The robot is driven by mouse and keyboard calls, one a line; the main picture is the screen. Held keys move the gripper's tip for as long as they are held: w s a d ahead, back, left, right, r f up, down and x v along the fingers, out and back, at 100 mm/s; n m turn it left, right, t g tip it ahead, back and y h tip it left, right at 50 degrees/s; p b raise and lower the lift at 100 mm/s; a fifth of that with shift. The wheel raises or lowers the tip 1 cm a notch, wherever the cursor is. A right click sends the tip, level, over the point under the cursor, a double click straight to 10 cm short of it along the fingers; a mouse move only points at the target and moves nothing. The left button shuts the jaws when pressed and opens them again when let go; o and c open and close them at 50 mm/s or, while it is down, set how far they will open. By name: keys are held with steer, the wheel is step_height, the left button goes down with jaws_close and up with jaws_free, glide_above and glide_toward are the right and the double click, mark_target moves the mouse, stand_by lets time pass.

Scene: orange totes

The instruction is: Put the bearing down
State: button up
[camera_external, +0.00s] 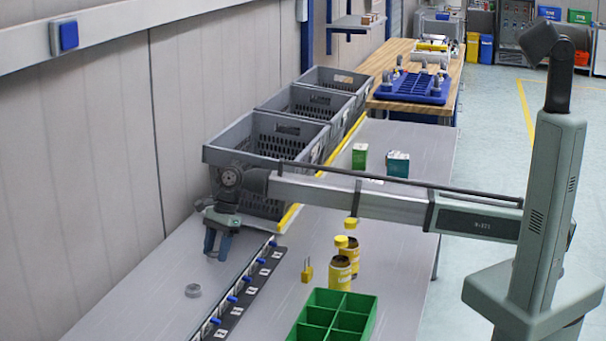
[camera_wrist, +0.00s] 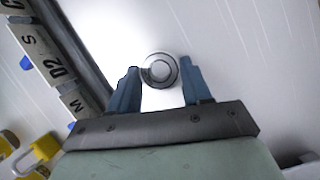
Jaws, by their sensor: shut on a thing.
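My gripper (camera_external: 216,250) hangs over the grey table at the left, fingers pointing down. In the wrist view, its two blue fingers (camera_wrist: 161,84) are shut on a round grey metal bearing (camera_wrist: 160,69), which sits between the fingertips. The outside view shows only a small light bit at the fingertips, so the gap between bearing and table cannot be told. Another grey ring (camera_external: 193,290) lies flat on the table, nearer the camera than my gripper.
A dark labelled rail (camera_external: 240,292) with blue knobs runs right of my gripper. Grey crates (camera_external: 262,143) stand behind. A yellow padlock (camera_external: 307,271), yellow-capped bottles (camera_external: 340,273) and a green divided bin (camera_external: 335,318) stand right of the rail. The table around the ring is clear.

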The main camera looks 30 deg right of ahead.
steer(key=shift+f, duration=1.1)
steer(key=shift+f, duration=0.15)
steer(key=o, duration=1.2)
steer(key=v, duration=1.2)
steer(key=shift+w+d, duration=0.1)
